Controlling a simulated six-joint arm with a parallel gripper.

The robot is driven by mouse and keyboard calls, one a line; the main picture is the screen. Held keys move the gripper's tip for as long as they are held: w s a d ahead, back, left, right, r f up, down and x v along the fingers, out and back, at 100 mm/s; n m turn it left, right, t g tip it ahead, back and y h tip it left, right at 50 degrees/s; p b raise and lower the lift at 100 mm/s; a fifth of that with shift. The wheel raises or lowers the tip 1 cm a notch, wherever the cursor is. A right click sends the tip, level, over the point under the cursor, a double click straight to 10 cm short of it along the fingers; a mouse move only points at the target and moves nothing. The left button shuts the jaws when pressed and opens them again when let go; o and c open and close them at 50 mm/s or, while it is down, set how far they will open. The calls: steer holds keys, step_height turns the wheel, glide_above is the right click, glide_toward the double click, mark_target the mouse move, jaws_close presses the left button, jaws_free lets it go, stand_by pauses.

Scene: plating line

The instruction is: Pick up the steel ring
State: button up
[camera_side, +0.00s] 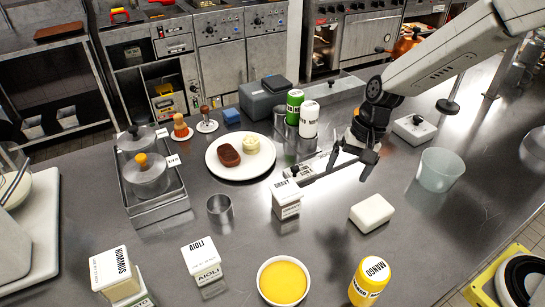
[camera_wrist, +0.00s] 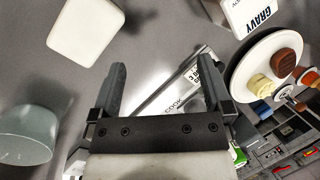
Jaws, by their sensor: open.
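The steel ring (camera_side: 220,208) is a short grey metal cylinder standing on the steel counter, left of the gravy box, in the side view. I cannot make it out in the wrist view. My gripper (camera_side: 338,172) is to the right of the ring and behind the gravy box, well apart from the ring. In the wrist view my gripper (camera_wrist: 162,80) has its two dark fingers wide apart with nothing held between them. A white printed packet or tray (camera_wrist: 185,92) lies on the counter beyond the fingers.
The gravy box (camera_side: 286,199) stands between ring and gripper. A plate (camera_side: 212,160) with food is behind the ring; a pot tray (camera_side: 160,211) is left. Aioli box (camera_side: 205,265), yellow bowl (camera_side: 283,281), mango jar (camera_side: 368,281) and white block (camera_side: 371,213) stand in front. A translucent bowl (camera_side: 440,170) is right.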

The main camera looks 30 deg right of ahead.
steer(key=w+a+m+g+y, duration=0.1)
steer(key=w+a+m+y, duration=0.3)
steer(key=w+a, duration=0.35)
steer(key=m+g+y, duration=0.2)
steer(key=m+y, duration=0.2)
steer(key=y, duration=0.2)
glide_above(230, 199)
steer(key=w+d, duration=0.2)
steer(key=d, duration=0.3)
step_height(230, 199, down, 8)
steer(key=shift+s+r, duration=0.1)
steer(key=shift+r, duration=0.05)
steer(key=shift+s+a+h, duration=0.1)
steer(key=shift+a+h, duration=0.2)
steer(key=shift+a, duration=0.25)
steer(key=shift+a, duration=0.1)
steer(key=shift+x, duration=3.1)
